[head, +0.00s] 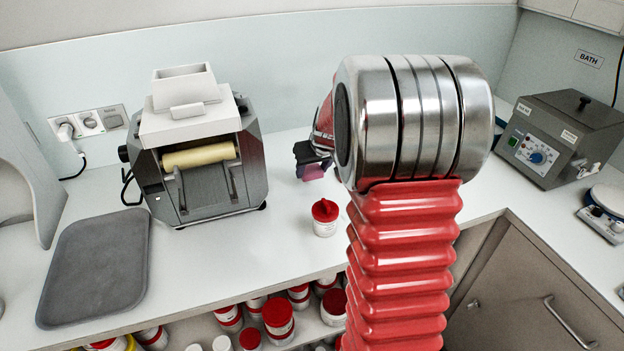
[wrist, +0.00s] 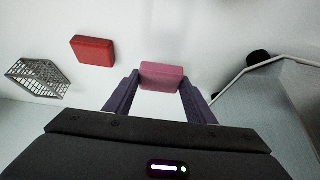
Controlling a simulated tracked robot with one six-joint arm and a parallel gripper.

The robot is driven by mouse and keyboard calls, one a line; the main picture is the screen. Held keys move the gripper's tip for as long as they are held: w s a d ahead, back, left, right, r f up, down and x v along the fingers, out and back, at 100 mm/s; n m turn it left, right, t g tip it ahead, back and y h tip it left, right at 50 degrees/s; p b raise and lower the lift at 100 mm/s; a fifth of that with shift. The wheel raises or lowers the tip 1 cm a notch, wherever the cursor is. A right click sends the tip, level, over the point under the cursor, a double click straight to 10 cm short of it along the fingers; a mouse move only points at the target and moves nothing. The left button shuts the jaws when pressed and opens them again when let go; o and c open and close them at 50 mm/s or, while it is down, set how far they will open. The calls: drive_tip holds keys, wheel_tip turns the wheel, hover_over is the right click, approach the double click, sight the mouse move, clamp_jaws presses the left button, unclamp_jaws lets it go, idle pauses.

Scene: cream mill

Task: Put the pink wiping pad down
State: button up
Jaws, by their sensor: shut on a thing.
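The pink wiping pad (wrist: 162,76) is a small block between the two purple fingers of my gripper (wrist: 158,92) in the wrist view. My gripper is shut on it. In the head view the pad (head: 313,172) shows as a small pink patch under my dark gripper (head: 308,160), over the white worktop. My own arm hides much of the area behind it. I cannot tell whether the pad touches the worktop.
A red block (wrist: 92,50) and a wire basket (wrist: 38,77) show left in the wrist view. A red-lidded jar (head: 325,218) stands near the worktop's front edge. A roller mill (head: 200,150), grey tray (head: 95,265) and bath unit (head: 560,135) stand around.

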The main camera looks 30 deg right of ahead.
sight(314, 175)
drive_tip(key=shift+f, duration=1.85)
drive_tip(key=o, duration=1.1)
drive_tip(key=shift+f, duration=0.1)
drive_tip(key=v, duration=1.2)
